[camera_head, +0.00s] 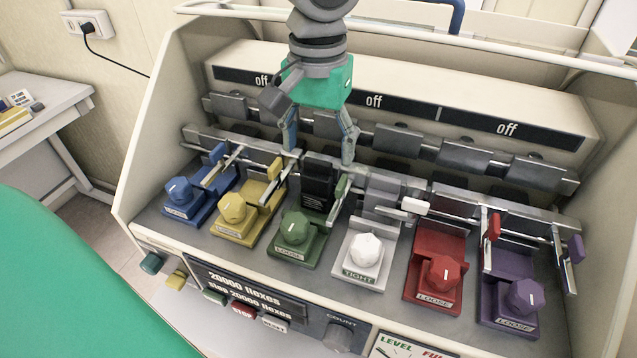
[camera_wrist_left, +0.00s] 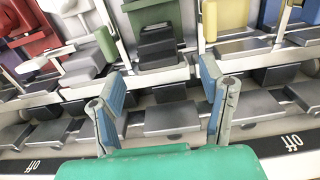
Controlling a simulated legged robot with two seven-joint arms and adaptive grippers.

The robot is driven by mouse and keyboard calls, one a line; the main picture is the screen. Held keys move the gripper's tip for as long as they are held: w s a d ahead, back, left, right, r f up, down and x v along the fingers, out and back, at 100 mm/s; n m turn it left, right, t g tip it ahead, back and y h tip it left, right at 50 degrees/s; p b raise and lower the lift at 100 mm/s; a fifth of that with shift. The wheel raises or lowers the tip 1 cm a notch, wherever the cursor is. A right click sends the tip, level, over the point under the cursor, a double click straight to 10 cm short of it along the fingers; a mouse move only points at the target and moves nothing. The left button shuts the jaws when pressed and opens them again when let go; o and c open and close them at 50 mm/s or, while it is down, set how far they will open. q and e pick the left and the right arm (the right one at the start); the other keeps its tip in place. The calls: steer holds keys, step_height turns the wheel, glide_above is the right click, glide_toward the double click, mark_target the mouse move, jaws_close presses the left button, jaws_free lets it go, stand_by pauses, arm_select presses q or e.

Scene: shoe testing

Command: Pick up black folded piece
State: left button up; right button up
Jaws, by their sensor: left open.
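The black folded piece (camera_head: 318,181) stands in the clamp behind the green knob block, in the middle left of the machine. In the left wrist view the black piece (camera_wrist_left: 158,48) is near the top centre, beyond my fingertips. My left gripper (camera_head: 320,158) is open, with its fingers pointing down on either side of the black piece's upper end. In the left wrist view my left gripper (camera_wrist_left: 164,88) has its blue-padded fingers spread, with nothing between the pads. Contact with the piece cannot be made out. My right gripper is not in view.
The green knob (camera_head: 295,227) is in front of the piece, with a yellow knob (camera_head: 231,207) and a white knob (camera_head: 366,250) to its sides. Metal bars and coloured levers crowd the row. A panel marked "off" (camera_head: 374,101) stands behind.

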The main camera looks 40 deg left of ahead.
mark_target(318, 160)
arm_select(q)
steer(key=f, duration=0.3)
steer(key=shift+s+d+f, duration=0.1)
steer(key=shift+s+f, duration=0.05)
steer(key=shift+s, duration=0.05)
steer(key=shift+w+f, duration=0.2)
steer(key=shift+s, duration=0.15)
steer(key=c, duration=1.2)
